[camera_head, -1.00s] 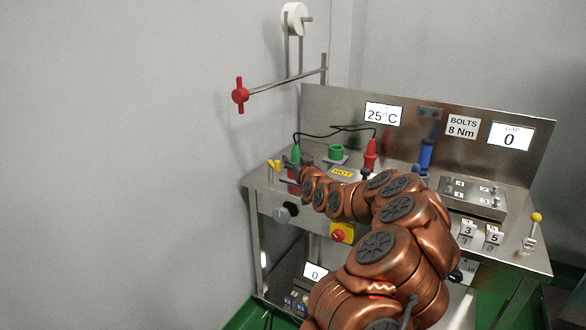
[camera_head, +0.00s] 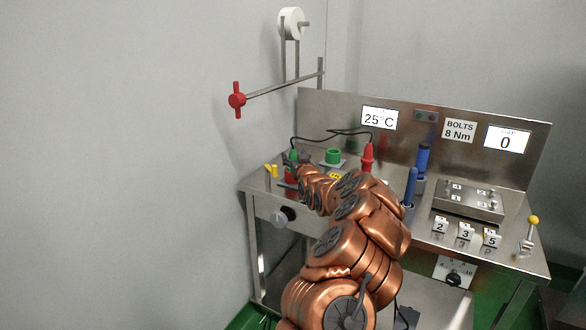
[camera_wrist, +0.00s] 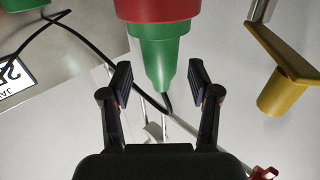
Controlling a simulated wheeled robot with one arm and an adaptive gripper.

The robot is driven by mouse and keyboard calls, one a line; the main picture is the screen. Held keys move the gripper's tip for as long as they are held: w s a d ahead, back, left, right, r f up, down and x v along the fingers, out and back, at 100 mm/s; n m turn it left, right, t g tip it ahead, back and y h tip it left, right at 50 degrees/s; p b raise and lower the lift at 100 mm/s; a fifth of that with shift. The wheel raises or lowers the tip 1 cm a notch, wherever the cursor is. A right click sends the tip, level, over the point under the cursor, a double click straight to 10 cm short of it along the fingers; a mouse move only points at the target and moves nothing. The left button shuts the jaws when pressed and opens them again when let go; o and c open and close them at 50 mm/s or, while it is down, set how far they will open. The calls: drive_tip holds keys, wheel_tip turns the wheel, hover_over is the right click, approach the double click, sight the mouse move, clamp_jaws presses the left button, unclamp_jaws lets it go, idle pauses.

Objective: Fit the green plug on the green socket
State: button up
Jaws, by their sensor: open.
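The green plug (camera_wrist: 158,50) stands in a red socket (camera_wrist: 160,10), its cable end pointing toward my gripper in the wrist view. In the head view, the green plug (camera_head: 293,155) stands upright on the red socket (camera_head: 291,172) at the bench's left. The green socket (camera_head: 333,156) is empty, to the right of it; part of it shows in the wrist view's top left corner (camera_wrist: 18,5). My gripper (camera_wrist: 160,85) is open, one finger on each side of the plug's narrow end, with gaps visible. In the head view my arm partly hides the gripper.
A black cable (camera_wrist: 80,45) runs from the green plug to a red plug (camera_head: 367,158). A yellow part (camera_head: 271,170) is close on the left. Blue tools (camera_head: 423,160) stand to the right. A red-handled rod (camera_head: 237,100) sticks out above left.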

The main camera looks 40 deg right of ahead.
drive_tip(key=shift+x, duration=0.95)
drive_tip(key=shift+c, duration=0.3)
clamp_jaws()
